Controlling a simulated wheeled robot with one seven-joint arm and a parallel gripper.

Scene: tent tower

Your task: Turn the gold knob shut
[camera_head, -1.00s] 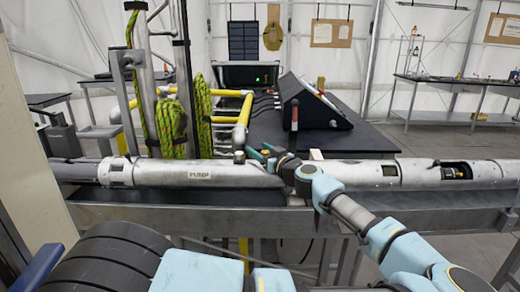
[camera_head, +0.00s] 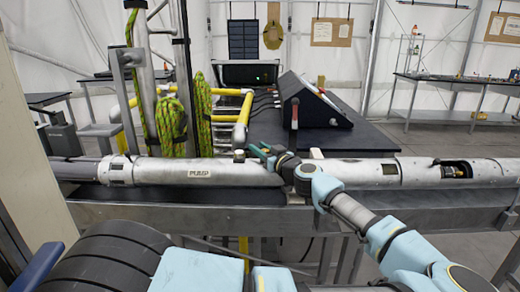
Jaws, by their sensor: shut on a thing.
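A small knob (camera_head: 239,156), dull gold to grey at this size, stands on top of the pale pipe (camera_head: 160,172) marked PUMP. My wrist hides the pipe just right of there.
The pipe runs across a grey metal bench (camera_head: 150,216). A cut-out in the right pipe shows a brassy part (camera_head: 460,171).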

